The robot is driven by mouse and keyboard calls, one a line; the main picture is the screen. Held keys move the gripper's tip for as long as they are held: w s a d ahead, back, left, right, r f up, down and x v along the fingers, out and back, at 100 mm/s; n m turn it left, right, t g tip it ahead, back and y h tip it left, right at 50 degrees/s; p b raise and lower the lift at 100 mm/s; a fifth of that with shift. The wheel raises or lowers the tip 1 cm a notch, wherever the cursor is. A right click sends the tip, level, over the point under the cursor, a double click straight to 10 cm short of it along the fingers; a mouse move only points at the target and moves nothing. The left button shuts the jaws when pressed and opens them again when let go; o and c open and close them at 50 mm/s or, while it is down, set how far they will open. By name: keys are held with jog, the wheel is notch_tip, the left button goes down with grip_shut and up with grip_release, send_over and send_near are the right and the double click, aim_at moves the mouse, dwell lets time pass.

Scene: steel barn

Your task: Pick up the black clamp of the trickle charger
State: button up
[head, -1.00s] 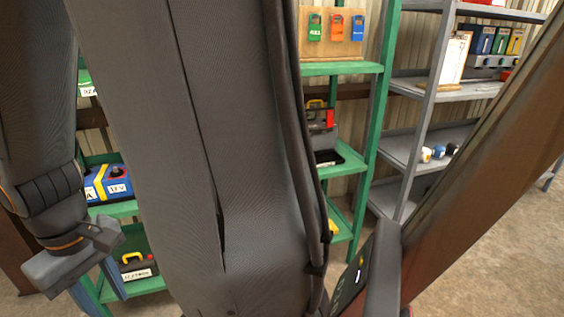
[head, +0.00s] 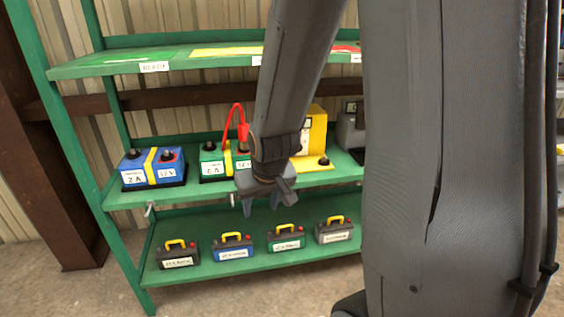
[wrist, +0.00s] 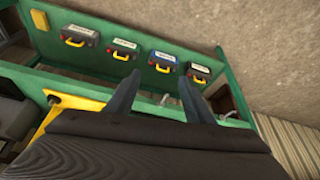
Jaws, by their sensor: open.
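My gripper (head: 261,203) is open and empty. It points down in front of the middle shelf's front edge, and its fingers (wrist: 158,92) frame the lower shelf in the wrist view. A yellow box (head: 317,128), which may be the trickle charger, stands on the middle shelf behind my arm, partly hidden. A red clamp (head: 243,133) with a looping red cable (head: 229,114) is at the green battery (head: 211,164), left of my arm. I cannot make out a black clamp; my arm covers part of this area.
A blue battery (head: 152,168) stands left on the middle shelf. A grey unit (head: 351,130) stands right of the yellow box. Several small cases with yellow handles (head: 233,250) line the lower shelf (head: 205,272). A metal hook (head: 150,211) hangs under the middle shelf's edge.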

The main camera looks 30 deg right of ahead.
jog(key=w+d+f+t+h+b, duration=0.1)
jog(key=w+d+t+b, duration=0.2)
jog(key=w, duration=0.4)
jog(key=w+d+f+m+t+h+b, duration=0.1)
jog(key=w+d+t+b, duration=0.2)
jog(key=w+d, duration=0.4)
jog(key=w+d+f+m+t+h+b, duration=0.1)
jog(key=w+d+t+h+b, duration=0.1)
jog(key=w+d+t, duration=0.3)
jog(key=shift+w+d+f+t+b, duration=0.2)
jog(key=shift+w+d+b, duration=0.25)
jog(key=shift+w, duration=0.25)
jog(key=shift+w+d+f+t+b, duration=0.15)
jog(key=shift+w+d+b, duration=0.25)
jog(key=shift+w, duration=0.3)
jog(key=shift+w+d+r+t+h, duration=0.2)
jog(key=shift+d+r+t+h, duration=0.1)
jog(key=shift+d+t, duration=0.2)
jog(key=shift+x, duration=0.85)
jog(key=x, duration=0.5)
jog(key=shift+w+f+b, duration=0.15)
jog(key=shift+w+b, duration=0.2)
jog(key=shift+w, duration=0.1)
grip_shut()
